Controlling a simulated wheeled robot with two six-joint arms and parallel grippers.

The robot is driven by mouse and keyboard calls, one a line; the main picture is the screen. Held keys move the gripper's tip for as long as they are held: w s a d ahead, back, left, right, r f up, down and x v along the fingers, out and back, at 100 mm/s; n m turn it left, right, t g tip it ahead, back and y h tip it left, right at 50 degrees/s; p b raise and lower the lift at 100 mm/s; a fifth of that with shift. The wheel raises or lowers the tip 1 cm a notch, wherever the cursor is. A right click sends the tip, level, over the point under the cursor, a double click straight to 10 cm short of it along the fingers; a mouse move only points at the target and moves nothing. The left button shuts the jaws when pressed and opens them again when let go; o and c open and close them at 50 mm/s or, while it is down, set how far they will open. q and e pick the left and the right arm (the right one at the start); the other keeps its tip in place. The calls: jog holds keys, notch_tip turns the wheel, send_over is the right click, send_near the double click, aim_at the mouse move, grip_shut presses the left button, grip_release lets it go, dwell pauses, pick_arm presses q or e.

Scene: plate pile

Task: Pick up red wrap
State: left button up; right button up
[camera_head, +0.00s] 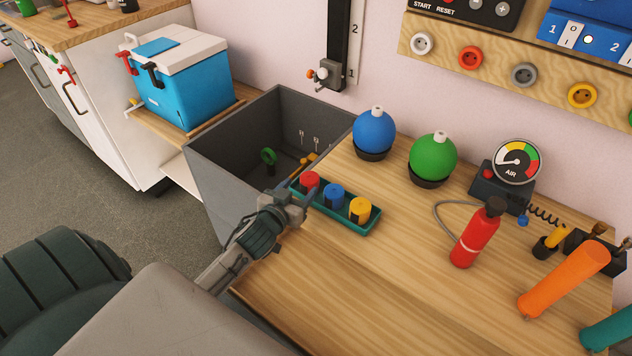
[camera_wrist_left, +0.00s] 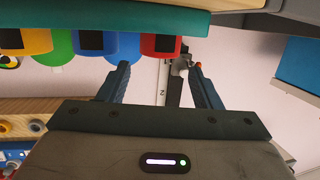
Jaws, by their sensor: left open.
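The red wrap (camera_head: 310,180) is a short red roll with a dark patch. It sits upright at the left end of a teal tray (camera_head: 352,228) on the wooden table, beside a blue wrap (camera_head: 334,194) and a yellow wrap (camera_head: 360,209). My left gripper (camera_head: 304,191) is open at that end of the tray, close to the red wrap. In the left wrist view the red wrap (camera_wrist_left: 161,44) shows ahead, between the lines of the open fingers, and nothing is held. Whether a finger touches it, I cannot tell. My right gripper is not in view.
A deep grey bin (camera_head: 215,190) stands left of the table. Blue (camera_head: 374,132) and green (camera_head: 433,158) balls sit behind the tray. The table front is clear.

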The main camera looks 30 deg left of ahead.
aim_at(309, 178)
pick_arm(q)
jog(key=x, duration=0.7)
jog(key=shift+d+f, duration=0.1)
jog(key=shift+f, duration=0.05)
jog(key=c, duration=0.7)
